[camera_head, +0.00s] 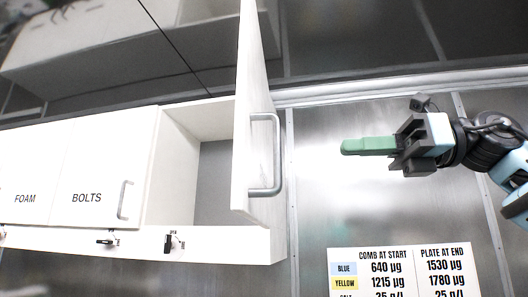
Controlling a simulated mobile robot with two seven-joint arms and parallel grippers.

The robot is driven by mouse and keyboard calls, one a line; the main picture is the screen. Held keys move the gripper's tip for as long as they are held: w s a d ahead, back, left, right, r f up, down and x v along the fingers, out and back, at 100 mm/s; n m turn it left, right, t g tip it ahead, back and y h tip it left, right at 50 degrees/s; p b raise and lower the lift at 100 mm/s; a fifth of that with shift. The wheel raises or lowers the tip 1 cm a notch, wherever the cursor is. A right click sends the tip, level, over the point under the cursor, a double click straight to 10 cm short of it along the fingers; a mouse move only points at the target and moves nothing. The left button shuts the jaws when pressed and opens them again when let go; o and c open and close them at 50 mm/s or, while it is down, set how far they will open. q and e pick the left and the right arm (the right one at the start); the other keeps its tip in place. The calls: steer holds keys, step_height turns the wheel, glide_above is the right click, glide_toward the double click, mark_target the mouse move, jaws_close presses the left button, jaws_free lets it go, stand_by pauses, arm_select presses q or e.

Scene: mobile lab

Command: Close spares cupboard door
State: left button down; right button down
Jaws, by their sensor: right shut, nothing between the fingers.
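The open white cupboard door (249,130) stands swung out toward me at the right end of a row of wall cupboards. It has a grey bar handle (278,155) on its right-facing side. Behind it the cupboard's grey-white inside (213,175) shows as empty where visible; the door hides part of it. The door's own label is not in view. My right gripper (345,146), with green fingers, is shut and empty to the right of the door, pointing left at about handle height, apart from it. My left gripper is not in view.
Shut cupboards labelled FOAM (28,180) and BOLTS (85,180) are on the left. Small black-tagged keys or latches (170,242) hang under the cupboards. A printed chart (404,272) is on the metal wall below my right gripper. Free space lies between gripper and door.

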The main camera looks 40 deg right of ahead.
steer(key=p, duration=0.1)
glide_toward(246, 152)
steer(key=x, duration=0.5)
steer(key=shift+w+r, duration=0.15)
steer(key=shift+w, duration=0.15)
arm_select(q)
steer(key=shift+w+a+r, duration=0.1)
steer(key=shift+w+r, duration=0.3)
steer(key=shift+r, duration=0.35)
arm_select(e)
steer(key=shift+w+a, duration=0.45)
steer(key=shift+a, duration=0.1)
